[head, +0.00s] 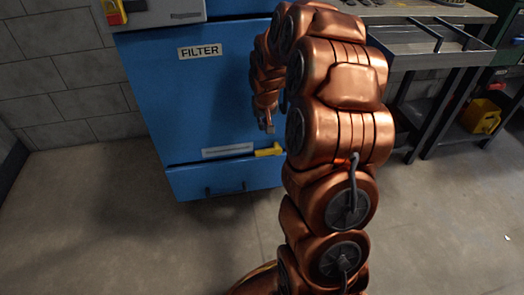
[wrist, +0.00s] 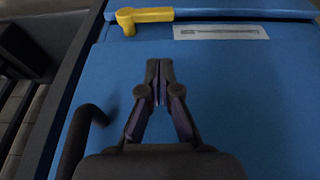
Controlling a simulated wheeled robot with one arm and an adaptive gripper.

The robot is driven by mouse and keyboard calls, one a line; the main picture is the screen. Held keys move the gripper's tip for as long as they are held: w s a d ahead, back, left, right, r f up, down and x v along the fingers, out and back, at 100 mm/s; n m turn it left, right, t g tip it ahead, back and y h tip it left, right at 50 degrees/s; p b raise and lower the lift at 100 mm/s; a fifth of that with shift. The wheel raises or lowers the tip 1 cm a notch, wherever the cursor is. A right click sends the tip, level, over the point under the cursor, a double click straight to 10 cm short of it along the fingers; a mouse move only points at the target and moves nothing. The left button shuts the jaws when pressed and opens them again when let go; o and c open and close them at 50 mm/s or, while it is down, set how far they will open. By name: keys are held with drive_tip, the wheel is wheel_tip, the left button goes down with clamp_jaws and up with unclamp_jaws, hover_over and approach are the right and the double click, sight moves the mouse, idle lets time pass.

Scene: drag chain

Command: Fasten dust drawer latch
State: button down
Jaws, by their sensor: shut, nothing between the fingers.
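The blue filter cabinet (head: 190,110) stands ahead with a FILTER label (head: 200,51). At its bottom is the dust drawer (head: 225,181) with a dark handle (head: 224,189). The yellow latch (head: 269,151) sits at the right end of a pale label strip near the drawer's top edge, its bar lying about level. In the wrist view the yellow latch (wrist: 144,17) is at the top, left of the label strip (wrist: 220,32). My gripper (wrist: 158,66) is shut and empty, in front of the blue panel and apart from the latch. In the head view my gripper (head: 268,126) is just above the latch.
A grey workbench (head: 430,45) with a lower shelf stands at the right, with a yellow object (head: 480,116) on it. A grey block wall (head: 60,75) is at the left. The concrete floor (head: 110,220) before the cabinet is clear.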

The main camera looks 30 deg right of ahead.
sight(262, 150)
drive_tip(key=b+x, duration=0.1)
drive_tip(key=x, duration=0.3)
drive_tip(key=b+x, duration=0.2)
drive_tip(key=x, duration=0.3)
drive_tip(key=s+b+x, duration=0.1)
drive_tip(key=x, duration=0.3)
drive_tip(key=shift+a+f, duration=0.2)
drive_tip(key=shift+f, duration=0.35)
